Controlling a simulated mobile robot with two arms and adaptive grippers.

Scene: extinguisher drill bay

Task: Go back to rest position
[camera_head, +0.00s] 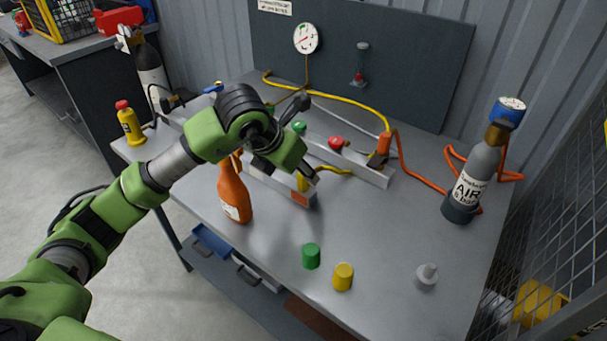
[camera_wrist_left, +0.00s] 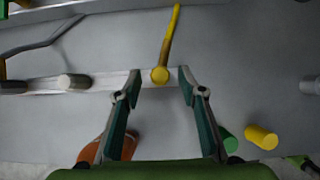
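My left gripper (camera_head: 306,177) reaches in from the left over the bench, above a pale rail (camera_head: 270,183). In the left wrist view its two fingers (camera_wrist_left: 158,82) stand wide apart, with nothing held. A yellow hose (camera_head: 335,171) ends in a round yellow fitting at the rail; in the left wrist view this hose (camera_wrist_left: 172,38) ends between the fingertips, with gaps on both sides. My gripper partly hides the rail in the head view. My right gripper is in neither view.
An orange bottle (camera_head: 234,194) stands close beside my left wrist. A green cap (camera_head: 311,256), a yellow cap (camera_head: 343,277) and a grey stepped piece (camera_head: 427,278) stand at the front. An AIR cylinder (camera_head: 471,184) stands right. A gauge panel (camera_head: 420,65) stands behind.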

